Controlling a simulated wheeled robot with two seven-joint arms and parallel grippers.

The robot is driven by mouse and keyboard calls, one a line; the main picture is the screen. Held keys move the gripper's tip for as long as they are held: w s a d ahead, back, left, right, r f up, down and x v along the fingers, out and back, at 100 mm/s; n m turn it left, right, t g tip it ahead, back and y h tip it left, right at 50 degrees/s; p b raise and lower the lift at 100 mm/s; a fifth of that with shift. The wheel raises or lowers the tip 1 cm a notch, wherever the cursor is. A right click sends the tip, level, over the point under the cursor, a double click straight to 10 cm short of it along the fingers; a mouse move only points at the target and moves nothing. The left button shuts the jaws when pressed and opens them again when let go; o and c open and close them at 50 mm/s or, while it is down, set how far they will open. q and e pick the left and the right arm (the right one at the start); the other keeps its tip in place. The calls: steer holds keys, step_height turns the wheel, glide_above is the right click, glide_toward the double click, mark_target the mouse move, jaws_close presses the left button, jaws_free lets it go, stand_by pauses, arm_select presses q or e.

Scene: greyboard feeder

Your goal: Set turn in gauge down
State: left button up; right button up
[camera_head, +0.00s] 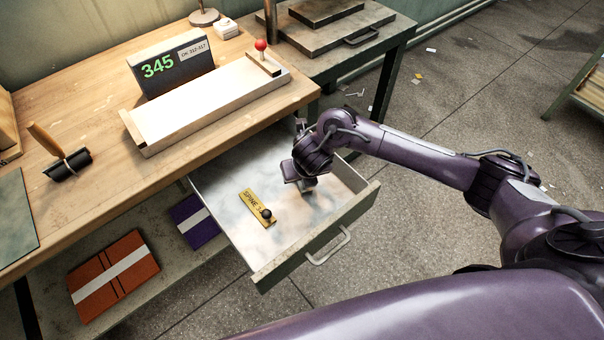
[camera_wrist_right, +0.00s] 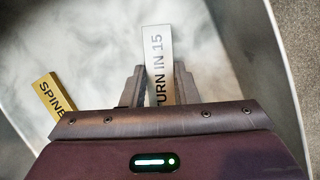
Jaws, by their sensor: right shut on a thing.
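The turn in gauge (camera_wrist_right: 158,50) is a flat silver bar marked "TURN IN 15". In the right wrist view it stands out between the two fingers of my right gripper (camera_wrist_right: 160,85), which is shut on it. In the head view my right gripper (camera_head: 304,188) is low over the right part of the open drawer (camera_head: 225,205), and the gauge is mostly hidden there. I cannot tell whether the gauge touches the drawer floor. My left gripper is not in view.
A brass gauge marked "SPINE" (camera_head: 256,204) with a black knob lies in the drawer, left of my right gripper. The drawer's front wall and handle (camera_head: 328,247) stand nearby. The wooden bench (camera_head: 100,190) carries a display reading 345 (camera_head: 172,65). Bare drawer floor surrounds the brass gauge.

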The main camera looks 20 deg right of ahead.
steer(key=o, duration=1.1)
steer(key=shift+c, duration=0.2)
steer(key=p+v, duration=0.5)
steer(key=v, duration=0.7)
